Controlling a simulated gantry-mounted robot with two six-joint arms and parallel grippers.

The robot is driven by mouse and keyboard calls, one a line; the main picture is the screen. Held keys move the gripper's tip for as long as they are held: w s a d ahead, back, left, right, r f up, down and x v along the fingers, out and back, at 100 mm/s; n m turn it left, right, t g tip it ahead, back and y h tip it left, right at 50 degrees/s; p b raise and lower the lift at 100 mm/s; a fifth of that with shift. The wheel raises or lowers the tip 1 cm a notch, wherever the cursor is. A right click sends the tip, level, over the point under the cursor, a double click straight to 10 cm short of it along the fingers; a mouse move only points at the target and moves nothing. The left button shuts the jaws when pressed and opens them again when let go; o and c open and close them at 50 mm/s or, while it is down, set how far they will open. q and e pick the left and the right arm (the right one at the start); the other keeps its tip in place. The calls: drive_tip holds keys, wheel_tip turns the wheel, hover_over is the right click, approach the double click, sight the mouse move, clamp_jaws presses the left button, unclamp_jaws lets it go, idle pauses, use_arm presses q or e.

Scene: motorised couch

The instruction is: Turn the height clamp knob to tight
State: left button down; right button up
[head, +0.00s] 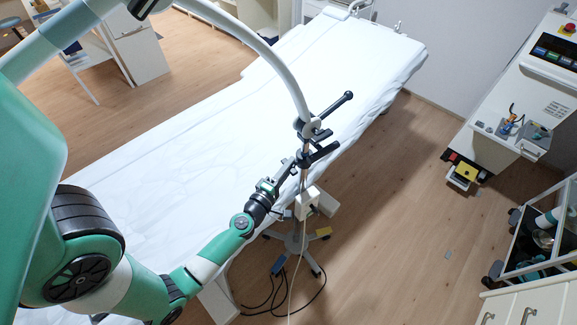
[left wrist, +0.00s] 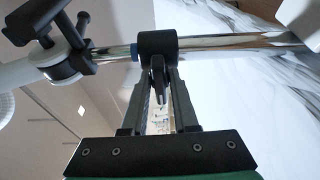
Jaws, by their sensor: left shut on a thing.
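The height clamp is a black collar (left wrist: 157,44) around a shiny metal pole (left wrist: 220,43) in the left wrist view. Its small dark knob (left wrist: 157,72) sticks out of the collar towards my left gripper (left wrist: 157,86). The two fingers stand on either side of the knob and are shut on it. In the head view my left gripper (head: 287,168) reaches the pole from the lower left, just below the black handles (head: 319,153). The knob is too small to make out there, and its turn angle cannot be read. My right gripper is not in view.
The stand's wheeled base (head: 297,241) is on the floor beside the white-covered couch (head: 180,150). A curved pale arm (head: 262,47) rises from the pole. Black cables (head: 262,297) lie near the base. A white machine (head: 505,105) and a trolley (head: 530,235) stand right, with free floor between.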

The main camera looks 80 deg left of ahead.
use_arm(q)
drive_tip(key=c, duration=0.7)
unclamp_jaws()
drive_tip(key=b+v, duration=0.1)
drive_tip(key=v, duration=1)
drive_tip(key=shift+s+d+b, duration=0.2)
drive_tip(key=shift+d+b, duration=0.1)
drive_tip(key=shift+b, duration=0.1)
